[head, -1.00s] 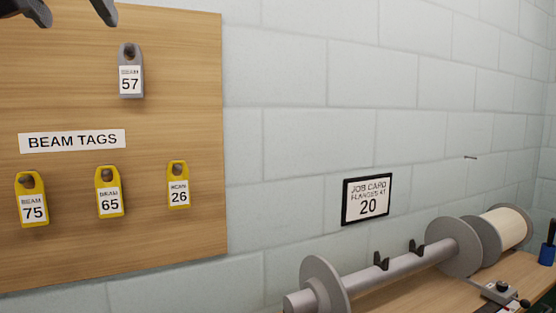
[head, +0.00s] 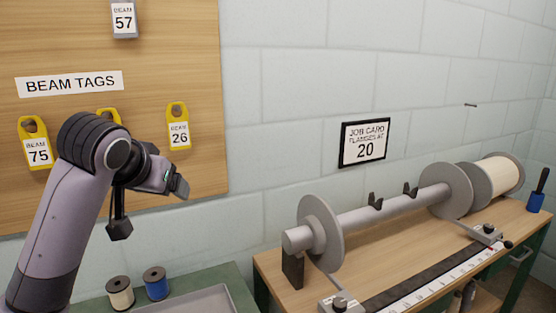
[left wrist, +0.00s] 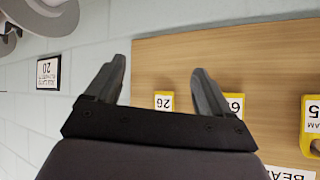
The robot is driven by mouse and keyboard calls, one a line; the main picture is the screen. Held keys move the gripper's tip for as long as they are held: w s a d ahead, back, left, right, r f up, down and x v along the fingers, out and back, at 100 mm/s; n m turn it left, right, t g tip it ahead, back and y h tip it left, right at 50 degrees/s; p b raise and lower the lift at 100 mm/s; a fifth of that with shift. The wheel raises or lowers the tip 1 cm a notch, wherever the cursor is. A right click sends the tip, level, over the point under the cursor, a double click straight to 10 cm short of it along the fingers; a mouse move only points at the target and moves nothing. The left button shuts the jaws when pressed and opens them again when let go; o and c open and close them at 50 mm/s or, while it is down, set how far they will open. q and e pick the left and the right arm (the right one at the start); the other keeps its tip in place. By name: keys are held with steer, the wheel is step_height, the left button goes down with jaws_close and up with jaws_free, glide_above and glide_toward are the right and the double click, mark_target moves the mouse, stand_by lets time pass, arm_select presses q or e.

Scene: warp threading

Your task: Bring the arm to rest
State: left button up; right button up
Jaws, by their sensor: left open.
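My left arm rises from the lower left of the head view, and its gripper (head: 176,184) is in front of the tag board's lower right part. In the left wrist view the two fingers of the left gripper (left wrist: 158,88) stand apart with nothing between them. My right gripper is in neither view.
A beam with flanges (head: 390,205) lies on the wooden bench (head: 270,265). Thread spools (head: 156,284) stand at lower left. A job card (head: 364,143) reads 20.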

arm_select(q)
steer(key=s+f+g, duration=0.1)
steer(key=s+f, duration=0.3)
steer(key=f, duration=0.4)
steer(key=s+f+g+h, duration=0.1)
steer(key=s+f, duration=0.2)
steer(key=f, duration=0.4)
steer(key=s+f+g, duration=0.1)
steer(key=s+f, duration=0.3)
steer(key=f, duration=0.4)
steer(key=s+a+f+g, duration=0.1)
steer(key=s+f+g, duration=0.1)
steer(key=s+f, duration=0.65)
steer(key=s+a+f+g, duration=0.1)
steer(key=s+f, duration=0.2)
steer(key=s, duration=1.1)
steer(key=w+d+f+m+t+h, duration=0.1)
steer(key=w+d+f+t, duration=0.1)
steer(key=w+f+t, duration=0.3)
steer(key=shift+w+d+f+t+h, duration=0.35)
steer(key=shift+f+t, duration=0.35)
steer(key=shift+f, duration=1.45)
